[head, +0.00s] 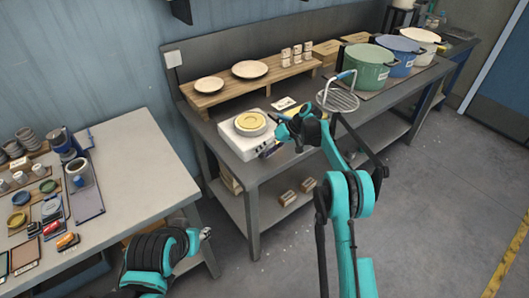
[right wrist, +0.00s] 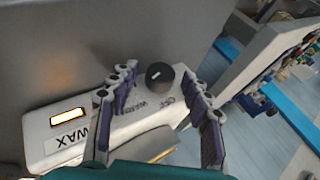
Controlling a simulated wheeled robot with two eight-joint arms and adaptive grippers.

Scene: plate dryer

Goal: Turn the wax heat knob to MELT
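The white wax heater (head: 236,143) stands at the near left corner of the dark bench, with a yellow round pan (head: 250,123) on top. In the right wrist view its white body carries a "WAX" label (right wrist: 72,140) and a lit orange-white window (right wrist: 68,117). The dark round knob (right wrist: 159,75) has a white pointer mark; printed lettering beside it seems to include OFF and WARM, and MELT is not readable. My right gripper (right wrist: 159,73) is open, its fingertips on either side of the knob, contact unclear. My left gripper (head: 206,233) is low, near the left table, its fingers barely visible.
A wooden shelf (head: 220,93) with two plates stands behind the heater. A round wire rack with a blue handle (head: 338,99) and green (head: 368,72), blue and cream pots are to the right. The left table (head: 130,170) holds cups and colour samples. Open floor lies in front.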

